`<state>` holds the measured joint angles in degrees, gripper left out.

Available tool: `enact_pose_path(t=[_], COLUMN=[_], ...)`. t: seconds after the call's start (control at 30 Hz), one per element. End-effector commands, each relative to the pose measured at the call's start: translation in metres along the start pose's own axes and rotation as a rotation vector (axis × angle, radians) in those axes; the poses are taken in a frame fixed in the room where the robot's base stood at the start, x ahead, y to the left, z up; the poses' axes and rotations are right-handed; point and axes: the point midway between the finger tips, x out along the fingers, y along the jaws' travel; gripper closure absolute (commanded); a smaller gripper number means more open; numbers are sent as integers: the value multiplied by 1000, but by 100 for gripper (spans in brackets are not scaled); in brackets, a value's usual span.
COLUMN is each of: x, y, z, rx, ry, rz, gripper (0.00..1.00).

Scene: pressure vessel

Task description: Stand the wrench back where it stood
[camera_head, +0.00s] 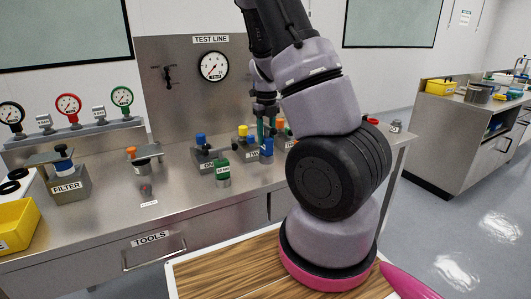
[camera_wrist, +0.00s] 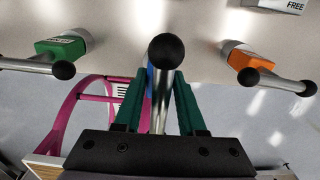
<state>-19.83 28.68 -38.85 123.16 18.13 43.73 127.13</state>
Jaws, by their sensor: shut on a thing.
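My gripper (camera_head: 265,122) is above the steel bench in the head view, its green fingers closed around a metal bar. The bar belongs to the wrench, which has a black ball end (camera_wrist: 166,52) and a blue part (camera_head: 266,150), partly hidden behind the fingers in the wrist view. The head view shows the blue part below the fingers, close to the bench; I cannot tell whether it touches. A similar green piece (camera_wrist: 62,48) with a ball-ended bar is on the left in the wrist view, and an orange one (camera_wrist: 248,66) on the right.
The green piece also shows in the head view (camera_head: 222,172). Labelled grey blocks (camera_head: 205,158) with coloured tops stand behind. A gauge panel (camera_head: 180,85) rises at the back. A filter block (camera_head: 68,185) and a yellow bin (camera_head: 18,225) are at left.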

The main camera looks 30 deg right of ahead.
Motion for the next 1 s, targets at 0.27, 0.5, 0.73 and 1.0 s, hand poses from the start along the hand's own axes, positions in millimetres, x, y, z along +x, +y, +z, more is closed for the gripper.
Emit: enact_pose_path(t=[0.27,0.5,0.73,1.0], x=[23,47,47,50], y=[-1,0,0,0], z=[0,1,1,0], rx=[3,1,0,0], ry=[1,-2,-2,-1], rz=[0,0,0,0], gripper=[100,100,100,30])
